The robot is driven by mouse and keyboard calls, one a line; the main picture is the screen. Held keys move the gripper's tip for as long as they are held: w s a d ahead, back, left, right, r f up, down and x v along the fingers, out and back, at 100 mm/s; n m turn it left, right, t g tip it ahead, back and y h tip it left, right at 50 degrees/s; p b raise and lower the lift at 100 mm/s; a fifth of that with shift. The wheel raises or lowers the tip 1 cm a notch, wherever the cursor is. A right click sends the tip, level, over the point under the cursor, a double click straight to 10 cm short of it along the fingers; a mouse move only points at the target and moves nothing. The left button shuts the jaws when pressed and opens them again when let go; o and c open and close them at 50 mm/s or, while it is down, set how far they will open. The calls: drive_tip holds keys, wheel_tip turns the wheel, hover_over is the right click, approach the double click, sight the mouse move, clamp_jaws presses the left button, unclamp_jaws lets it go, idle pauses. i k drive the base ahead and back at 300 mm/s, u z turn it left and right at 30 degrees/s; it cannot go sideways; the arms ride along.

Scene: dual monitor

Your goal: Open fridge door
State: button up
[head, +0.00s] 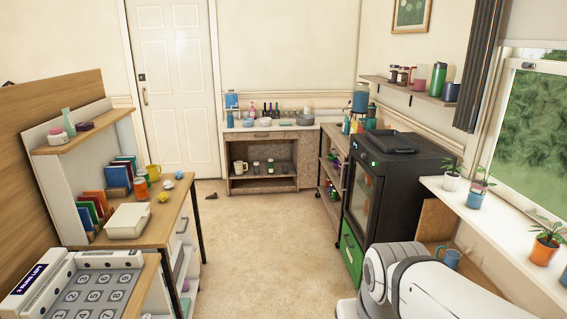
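A black box-shaped appliance (408,185), which looks like the fridge, stands along the right wall. Its door (364,196) has a dark glass panel, faces left and looks shut. A green front panel (351,254) sits below the door. Part of my white arm shows at the lower right, in front of the appliance and apart from its door. My gripper is not in view. The near lower part of the appliance is partly hidden by my arm.
The carpet (262,238) is clear between the left desk (165,215) and the appliance. A shelf rack (334,175) stands just beyond the appliance. A low cabinet (300,180) is at the back. A windowsill (495,225) with potted plants runs along the right.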

sight(366, 240)
drive_tip(key=i, duration=3.95)
drive_tip(key=z, duration=0.05)
